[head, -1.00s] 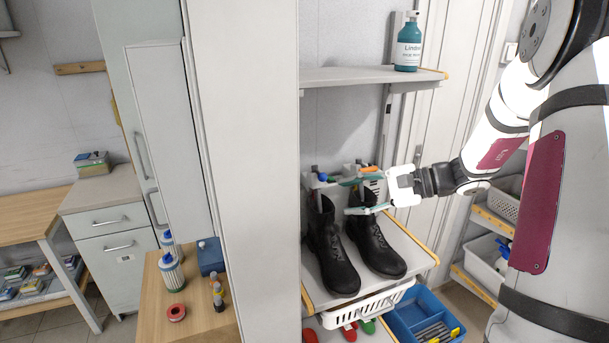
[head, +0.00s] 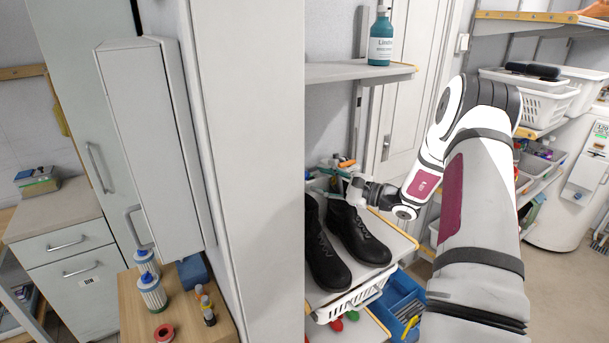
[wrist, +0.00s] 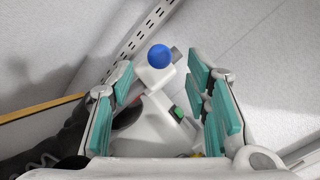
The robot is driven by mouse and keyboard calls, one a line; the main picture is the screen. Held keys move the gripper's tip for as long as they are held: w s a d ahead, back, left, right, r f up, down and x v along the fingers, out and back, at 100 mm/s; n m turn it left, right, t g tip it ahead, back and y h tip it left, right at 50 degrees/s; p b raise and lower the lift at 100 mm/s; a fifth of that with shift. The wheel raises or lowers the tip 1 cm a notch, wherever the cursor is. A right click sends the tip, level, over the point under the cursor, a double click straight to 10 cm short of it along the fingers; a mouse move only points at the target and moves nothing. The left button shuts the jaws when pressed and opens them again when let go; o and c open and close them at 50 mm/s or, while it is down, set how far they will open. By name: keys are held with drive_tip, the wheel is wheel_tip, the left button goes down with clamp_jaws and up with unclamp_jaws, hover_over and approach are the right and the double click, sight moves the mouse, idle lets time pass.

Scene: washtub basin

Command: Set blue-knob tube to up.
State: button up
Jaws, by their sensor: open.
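The blue knob (wrist: 160,55) shows in the wrist view, on a short grey and white tube (wrist: 160,75) on a white device (wrist: 155,130) with a green switch (wrist: 177,112). The tube's exact tilt is hard to tell. My gripper (wrist: 165,90) is open, its teal-padded fingers on either side of the tube with gaps between. Nothing is held. In the head view, my gripper (head: 338,178) is over the shelf behind the black boots (head: 355,235), and its fingers and the arm hide most of the device and the knob there.
A shelf with a teal bottle (head: 380,38) is above my gripper. A white basket (head: 350,300) and a blue crate (head: 400,300) are below the boots. A tall white cabinet panel (head: 245,150) stands left of the boots. A dark boot shaft (wrist: 50,145) lies close at the left in the wrist view.

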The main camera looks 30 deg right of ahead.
drive_tip(key=x, duration=0.6)
drive_tip(key=shift+w+a+p, duration=0.15)
drive_tip(key=shift+p, duration=0.2)
